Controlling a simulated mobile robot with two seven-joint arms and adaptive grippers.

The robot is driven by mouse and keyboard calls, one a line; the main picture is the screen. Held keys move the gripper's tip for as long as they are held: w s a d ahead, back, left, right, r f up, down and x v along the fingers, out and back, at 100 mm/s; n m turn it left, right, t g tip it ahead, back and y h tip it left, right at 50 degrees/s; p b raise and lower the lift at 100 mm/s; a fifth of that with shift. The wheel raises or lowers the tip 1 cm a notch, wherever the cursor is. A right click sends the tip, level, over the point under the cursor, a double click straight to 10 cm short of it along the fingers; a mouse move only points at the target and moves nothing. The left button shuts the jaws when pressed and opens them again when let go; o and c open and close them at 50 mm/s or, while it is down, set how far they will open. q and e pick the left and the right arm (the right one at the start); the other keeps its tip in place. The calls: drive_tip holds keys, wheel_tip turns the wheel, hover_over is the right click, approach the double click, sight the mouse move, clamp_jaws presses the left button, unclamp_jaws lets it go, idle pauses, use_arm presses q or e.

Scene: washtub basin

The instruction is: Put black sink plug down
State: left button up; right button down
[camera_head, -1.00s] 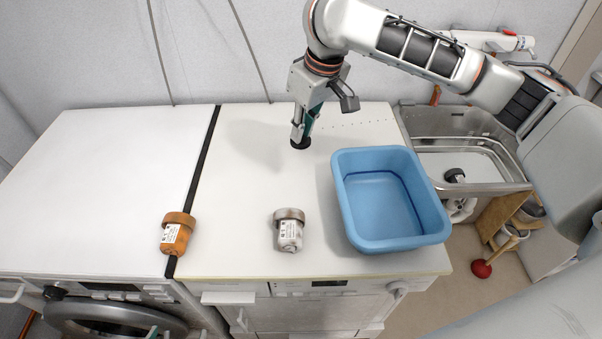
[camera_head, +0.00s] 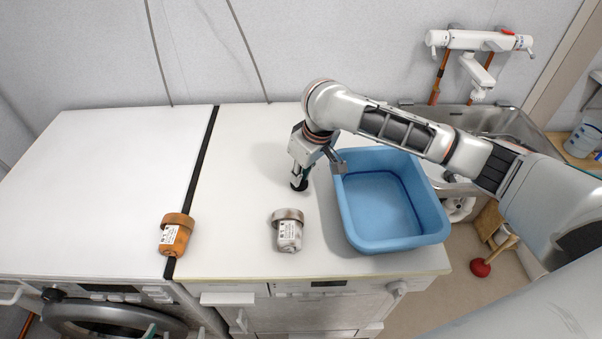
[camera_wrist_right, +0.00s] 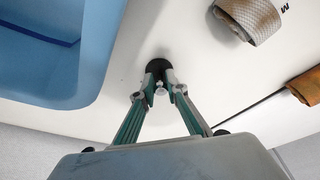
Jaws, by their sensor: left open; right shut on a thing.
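The black sink plug (camera_head: 299,187) is between the fingertips of my right gripper (camera_head: 298,180), over the white top left of the blue tub. I cannot tell whether it touches the surface. In the right wrist view the plug (camera_wrist_right: 157,66) is a dark round disc, and my right gripper (camera_wrist_right: 158,84) is shut on it, its teal fingers converging.
A blue tub (camera_head: 437,222) stands right of the plug. A white-grey capped container (camera_head: 289,235) lies in front of the plug and an orange one (camera_head: 174,238) lies further left. The steel sink (camera_head: 515,122) is partly behind my right arm. The left white top (camera_head: 110,180) is clear.

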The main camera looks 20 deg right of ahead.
drive_tip(key=c, duration=2)
unclamp_jaws()
drive_tip(key=shift+f, duration=0.1)
drive_tip(key=shift+v, duration=6.15)
drive_tip(key=shift+w+a, duration=0.1)
